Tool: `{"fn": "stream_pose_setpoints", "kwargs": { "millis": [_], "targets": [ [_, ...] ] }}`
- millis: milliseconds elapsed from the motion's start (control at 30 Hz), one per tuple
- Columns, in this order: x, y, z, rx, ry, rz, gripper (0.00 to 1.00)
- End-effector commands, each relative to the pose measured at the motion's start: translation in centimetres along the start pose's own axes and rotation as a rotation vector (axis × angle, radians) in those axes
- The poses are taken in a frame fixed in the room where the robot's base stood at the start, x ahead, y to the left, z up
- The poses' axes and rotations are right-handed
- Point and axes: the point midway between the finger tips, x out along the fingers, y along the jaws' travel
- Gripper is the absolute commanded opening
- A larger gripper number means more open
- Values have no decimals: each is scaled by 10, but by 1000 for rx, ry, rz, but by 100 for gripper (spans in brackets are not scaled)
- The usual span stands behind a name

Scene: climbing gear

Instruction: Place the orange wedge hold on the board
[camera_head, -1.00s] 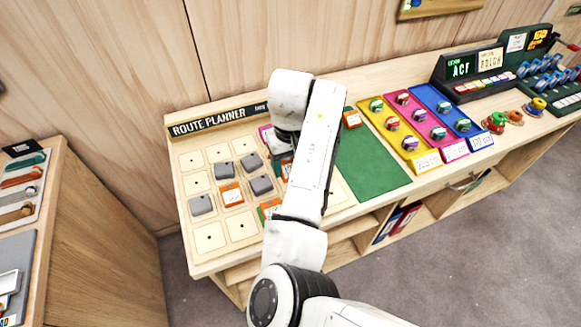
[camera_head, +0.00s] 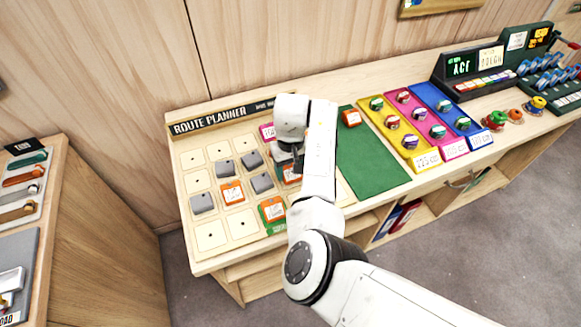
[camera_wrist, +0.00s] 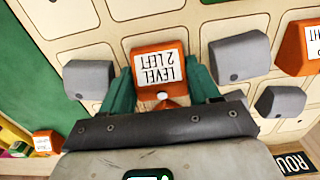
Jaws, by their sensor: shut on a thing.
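An orange wedge hold labelled "LEVEL 2 LEFT" (camera_wrist: 160,68) sits between the two green fingers of my gripper (camera_wrist: 162,92) in the wrist view. My gripper is shut on it, over the board. In the head view its orange edge (camera_head: 291,175) shows beside my arm, which hides most of my gripper. The route planner board (camera_head: 209,236) is a pale panel of square cells. I cannot tell whether the held hold touches its cell.
Grey holds (camera_head: 262,182) flank the held one closely, with another grey one (camera_wrist: 88,78) on its other side. Orange blocks (camera_head: 232,193) and (camera_head: 271,210) stand on the board. A green mat (camera_head: 368,165) with an orange block (camera_head: 351,118) lies right. Front-left cells are empty.

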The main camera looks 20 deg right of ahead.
Motion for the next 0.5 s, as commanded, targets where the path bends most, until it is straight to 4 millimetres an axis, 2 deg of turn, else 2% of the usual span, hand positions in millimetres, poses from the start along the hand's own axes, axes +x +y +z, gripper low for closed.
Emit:
{"fn": "stream_pose_setpoints", "kwargs": {
  "millis": [200, 233, 500],
  "targets": [
    [4, 0, 0, 0, 0, 0, 30],
    [3, 0, 0, 0, 0, 1, 63],
    [3, 0, 0, 0, -1, 0, 87]
  ]
}}
